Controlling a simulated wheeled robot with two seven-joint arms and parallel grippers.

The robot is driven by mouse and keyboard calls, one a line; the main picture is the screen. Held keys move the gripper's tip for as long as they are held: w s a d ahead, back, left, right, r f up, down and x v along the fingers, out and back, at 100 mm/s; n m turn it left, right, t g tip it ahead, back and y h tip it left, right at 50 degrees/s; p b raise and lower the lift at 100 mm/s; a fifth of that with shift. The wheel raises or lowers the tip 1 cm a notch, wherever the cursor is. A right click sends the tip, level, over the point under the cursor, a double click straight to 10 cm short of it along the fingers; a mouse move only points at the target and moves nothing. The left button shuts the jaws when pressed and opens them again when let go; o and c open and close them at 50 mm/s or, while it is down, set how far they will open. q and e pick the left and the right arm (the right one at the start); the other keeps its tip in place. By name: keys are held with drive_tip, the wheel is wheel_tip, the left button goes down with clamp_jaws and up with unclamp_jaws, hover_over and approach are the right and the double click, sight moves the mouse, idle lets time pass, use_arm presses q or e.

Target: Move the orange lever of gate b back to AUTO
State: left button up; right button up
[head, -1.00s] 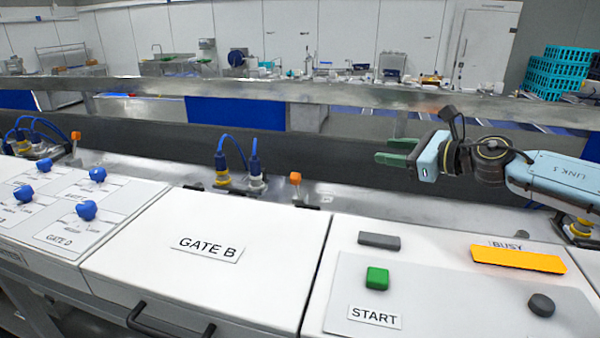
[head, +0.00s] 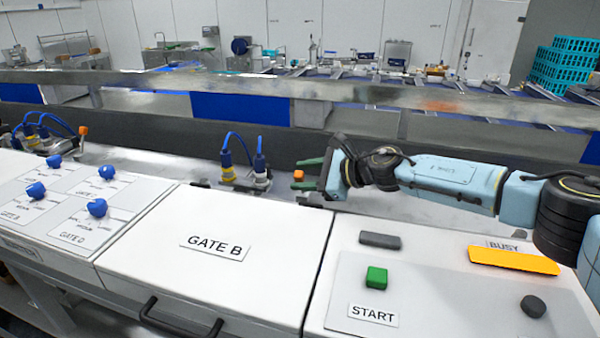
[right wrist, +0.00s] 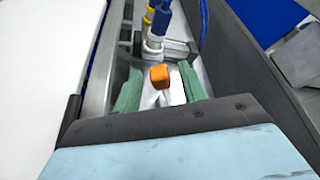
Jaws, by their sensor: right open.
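The orange lever knob (head: 299,174) of gate b stands behind the white panel labelled GATE B (head: 255,230), near its back right corner. My right gripper (head: 307,174) is open, and its green fingers reach in from the right around the knob. In the right wrist view the orange knob (right wrist: 160,76) sits between the open fingers of the right gripper (right wrist: 158,90), with a gap on both sides. The lever's lower part is mostly hidden, and I cannot read any AUTO mark. My left gripper is not in view.
Yellow and blue cable connectors (head: 260,165) stand just left of the lever. Another orange knob (head: 83,131) is at far left. A green START button (head: 376,277) and an orange BUSY bar (head: 513,260) lie on the right panel. A dark rail runs behind the lever.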

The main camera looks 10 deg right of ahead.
drive_tip(key=shift+w+a+f, duration=0.2)
drive_tip(key=shift+w+a, duration=0.15)
drive_tip(key=shift+a, duration=0.25)
drive_tip(key=shift+c, duration=0.3)
clamp_jaws()
